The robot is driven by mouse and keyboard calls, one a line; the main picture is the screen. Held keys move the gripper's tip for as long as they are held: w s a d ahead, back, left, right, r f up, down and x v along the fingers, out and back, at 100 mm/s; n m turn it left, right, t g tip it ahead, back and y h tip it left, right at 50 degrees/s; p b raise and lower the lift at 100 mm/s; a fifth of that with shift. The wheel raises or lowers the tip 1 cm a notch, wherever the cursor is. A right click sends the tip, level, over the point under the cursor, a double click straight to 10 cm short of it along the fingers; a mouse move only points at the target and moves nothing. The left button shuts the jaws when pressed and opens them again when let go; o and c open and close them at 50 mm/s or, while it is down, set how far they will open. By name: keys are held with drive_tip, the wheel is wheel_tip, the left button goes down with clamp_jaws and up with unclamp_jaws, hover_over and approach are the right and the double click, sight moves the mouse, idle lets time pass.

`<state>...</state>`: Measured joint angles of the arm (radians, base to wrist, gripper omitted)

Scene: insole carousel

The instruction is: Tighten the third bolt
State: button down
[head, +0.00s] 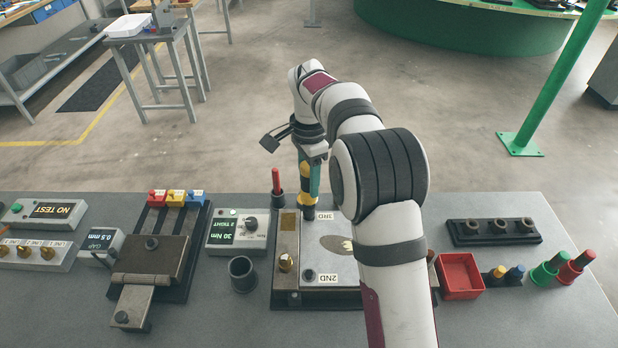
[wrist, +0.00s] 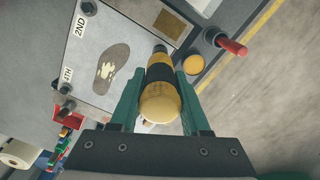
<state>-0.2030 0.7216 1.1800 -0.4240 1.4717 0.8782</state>
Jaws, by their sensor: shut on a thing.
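My gripper (head: 309,178) is shut on a yellow-and-black driver tool (head: 307,199), held upright at the far edge of the grey plate (head: 312,240). In the wrist view the driver (wrist: 160,104) sits between my green fingers (wrist: 158,95). Its lower end is over the spot beside the "3RD" label (head: 325,216). The third bolt itself is hidden under the tool, so I cannot tell whether the tip is seated on it. The second bolt (head: 310,275) stands by the "2ND" label. The fourth bolt (wrist: 65,88) shows by the "4TH" label in the wrist view.
A box reading "30 Nm TIGHT" (head: 237,230) stands left of the plate. A red-handled lever (head: 277,181) rises close to the driver on the left. A dark cup (head: 242,273) is at front left. A red tray (head: 460,276) and a black socket rack (head: 494,231) are right.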

drive_tip(key=shift+f, duration=1)
idle(2.7)
drive_tip(key=shift+r, duration=2.8)
